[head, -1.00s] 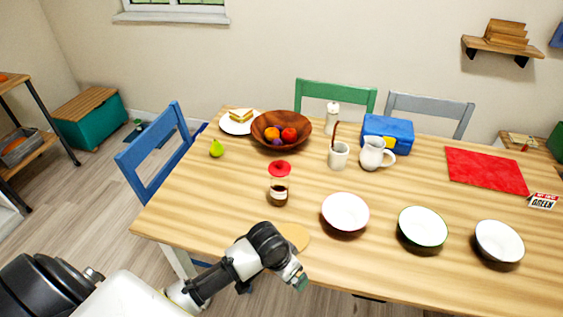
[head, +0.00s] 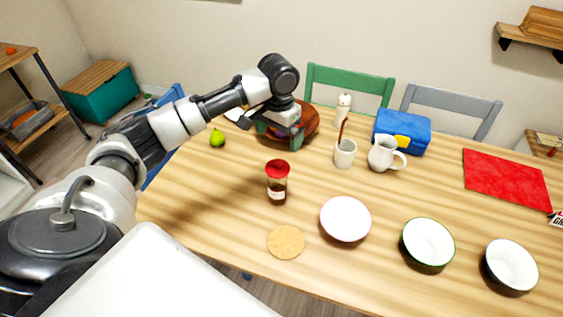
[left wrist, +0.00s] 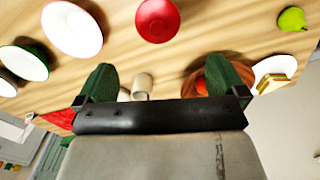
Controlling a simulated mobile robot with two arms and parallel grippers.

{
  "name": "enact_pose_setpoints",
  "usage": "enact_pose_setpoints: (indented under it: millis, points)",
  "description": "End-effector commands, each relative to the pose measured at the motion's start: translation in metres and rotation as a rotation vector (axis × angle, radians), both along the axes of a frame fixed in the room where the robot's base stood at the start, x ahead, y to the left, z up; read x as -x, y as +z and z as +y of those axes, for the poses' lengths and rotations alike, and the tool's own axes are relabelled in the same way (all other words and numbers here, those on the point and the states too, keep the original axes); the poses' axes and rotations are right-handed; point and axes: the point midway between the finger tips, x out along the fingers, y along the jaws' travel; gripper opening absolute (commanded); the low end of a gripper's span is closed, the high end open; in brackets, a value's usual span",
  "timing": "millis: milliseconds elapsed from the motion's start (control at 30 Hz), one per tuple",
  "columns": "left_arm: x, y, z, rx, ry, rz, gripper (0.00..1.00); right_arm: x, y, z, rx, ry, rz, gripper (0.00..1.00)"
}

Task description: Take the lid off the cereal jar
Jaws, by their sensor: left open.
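The cereal jar (head: 277,190) stands upright on the table, a clear jar with dark contents and a pale label. Its red lid (head: 277,168) sits on top. The lid also shows from above at the top middle of the left wrist view (left wrist: 157,18), beyond the fingertips. My left gripper (head: 279,142) is open and empty, with green fingers pointing down. It is above and behind the jar, in front of the fruit bowl, apart from the lid. Both fingers show in the left wrist view (left wrist: 162,76). My right gripper is not in view.
A round tan mat (head: 286,243) lies in front of the jar. Several bowls stand to the right, the nearest a white one (head: 345,219). A mug (head: 345,153) and a white pitcher (head: 384,154) stand behind. The wooden fruit bowl (head: 309,122) is partly hidden by my gripper.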

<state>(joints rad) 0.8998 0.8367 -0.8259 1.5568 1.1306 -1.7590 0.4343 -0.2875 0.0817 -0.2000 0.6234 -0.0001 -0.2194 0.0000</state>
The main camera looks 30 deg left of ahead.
Motion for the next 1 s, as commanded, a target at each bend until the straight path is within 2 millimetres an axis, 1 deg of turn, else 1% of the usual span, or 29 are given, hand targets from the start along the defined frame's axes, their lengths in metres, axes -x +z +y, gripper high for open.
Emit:
enact_pose_setpoints:
  millis: [33, 100, 200, 267, 433, 567, 600, 700, 800, 1000]
  points:
    - [0.001, -0.01, 0.0, 0.0, 0.0, 0.006, 1.0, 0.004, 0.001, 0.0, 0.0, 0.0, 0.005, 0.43]
    - [0.001, -0.021, 0.0, 0.001, -0.001, 0.005, 1.0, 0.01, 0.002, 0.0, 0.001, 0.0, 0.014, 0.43]
    - [0.001, -0.035, -0.001, 0.0, 0.0, 0.002, 1.0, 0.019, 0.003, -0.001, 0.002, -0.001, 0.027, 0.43]
    - [0.001, -0.04, 0.0, 0.0, 0.0, 0.002, 1.0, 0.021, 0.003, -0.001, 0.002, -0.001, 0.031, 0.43]
    - [0.001, -0.053, -0.001, 0.0, -0.002, 0.002, 1.0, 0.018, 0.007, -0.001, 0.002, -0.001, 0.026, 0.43]
    - [0.002, -0.072, -0.003, 0.0, -0.003, 0.003, 1.0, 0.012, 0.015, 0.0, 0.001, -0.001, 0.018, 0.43]
    - [0.002, -0.079, -0.003, -0.001, -0.003, 0.003, 1.0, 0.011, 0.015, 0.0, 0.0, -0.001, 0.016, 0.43]
    - [0.002, -0.091, -0.002, -0.001, -0.002, 0.001, 1.0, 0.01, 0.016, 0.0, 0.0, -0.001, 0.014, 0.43]
    - [0.002, -0.096, -0.002, 0.0, -0.003, -0.001, 1.0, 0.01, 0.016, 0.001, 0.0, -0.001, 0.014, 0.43]
    - [0.001, -0.097, -0.002, -0.001, -0.003, -0.002, 1.0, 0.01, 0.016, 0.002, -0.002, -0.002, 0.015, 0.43]
